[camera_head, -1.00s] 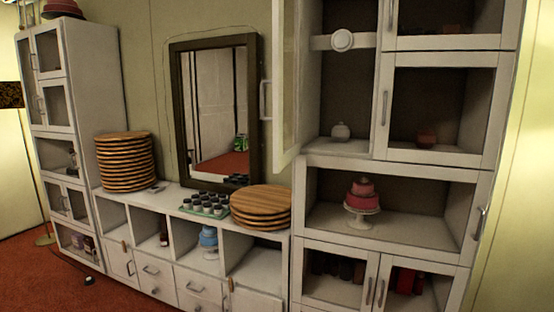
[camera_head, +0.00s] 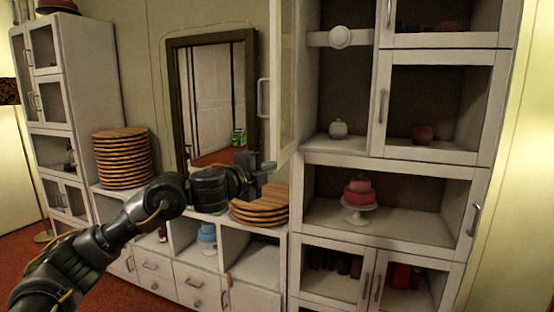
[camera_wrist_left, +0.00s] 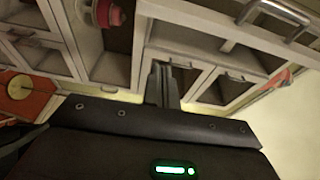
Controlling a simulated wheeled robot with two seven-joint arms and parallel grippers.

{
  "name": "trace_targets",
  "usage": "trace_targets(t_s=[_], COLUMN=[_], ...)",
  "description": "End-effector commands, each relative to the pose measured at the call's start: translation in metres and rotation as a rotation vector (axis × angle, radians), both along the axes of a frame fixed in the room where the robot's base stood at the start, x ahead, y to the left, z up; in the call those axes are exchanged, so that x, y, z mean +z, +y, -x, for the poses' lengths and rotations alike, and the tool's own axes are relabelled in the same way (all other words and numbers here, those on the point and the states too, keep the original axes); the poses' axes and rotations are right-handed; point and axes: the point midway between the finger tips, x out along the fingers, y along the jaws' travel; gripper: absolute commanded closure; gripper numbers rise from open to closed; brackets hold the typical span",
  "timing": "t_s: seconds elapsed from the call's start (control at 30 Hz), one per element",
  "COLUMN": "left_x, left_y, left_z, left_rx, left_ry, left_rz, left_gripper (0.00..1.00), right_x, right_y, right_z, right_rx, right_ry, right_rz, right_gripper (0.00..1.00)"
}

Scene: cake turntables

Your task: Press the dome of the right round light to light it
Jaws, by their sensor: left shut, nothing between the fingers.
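A white round light (camera_head: 340,37) with a domed face sits on a white crossbar in the open upper compartment of the right cabinet. It looks unlit. My left gripper (camera_head: 270,170) is shut and empty, reaching in front of the mirror's lower right, below and left of the light and apart from it. In the left wrist view the shut fingers (camera_wrist_left: 162,82) point toward cabinet fronts. I cannot make out the light in that view. My right gripper is not in view.
An open cabinet door (camera_head: 284,80) stands out left of the light's compartment. Stacked wooden boards (camera_head: 262,207) lie near my left gripper. A pink cake (camera_head: 359,192) stands on the lower shelf.

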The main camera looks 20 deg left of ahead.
Motion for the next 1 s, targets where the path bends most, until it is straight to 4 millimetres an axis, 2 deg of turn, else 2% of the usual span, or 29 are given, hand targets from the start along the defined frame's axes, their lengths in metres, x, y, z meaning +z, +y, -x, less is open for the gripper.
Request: trace_targets(t_s=[0.17,0.33,0.8,0.9,1.0], left_x=[0.005,0.007,0.009,0.008,0.007], left_y=[-0.001,-0.005,-0.033,-0.012,-0.002], left_z=[0.002,-0.010,-0.095,-0.092,-0.092], left_rx=[-0.002,-0.002,0.001,0.004,0.001], left_ry=[-0.010,-0.009,-0.010,-0.010,-0.010], left_rz=[-0.011,-0.007,-0.007,-0.009,-0.008], left_gripper=[1.00,1.00,1.00,1.00,1.00], right_x=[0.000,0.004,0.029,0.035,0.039], right_y=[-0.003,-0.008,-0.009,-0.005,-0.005], right_z=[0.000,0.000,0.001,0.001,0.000], right_rx=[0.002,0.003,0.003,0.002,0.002], right_ry=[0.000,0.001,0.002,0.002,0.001], right_rz=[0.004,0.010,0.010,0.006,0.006], right_gripper=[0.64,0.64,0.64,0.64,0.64])
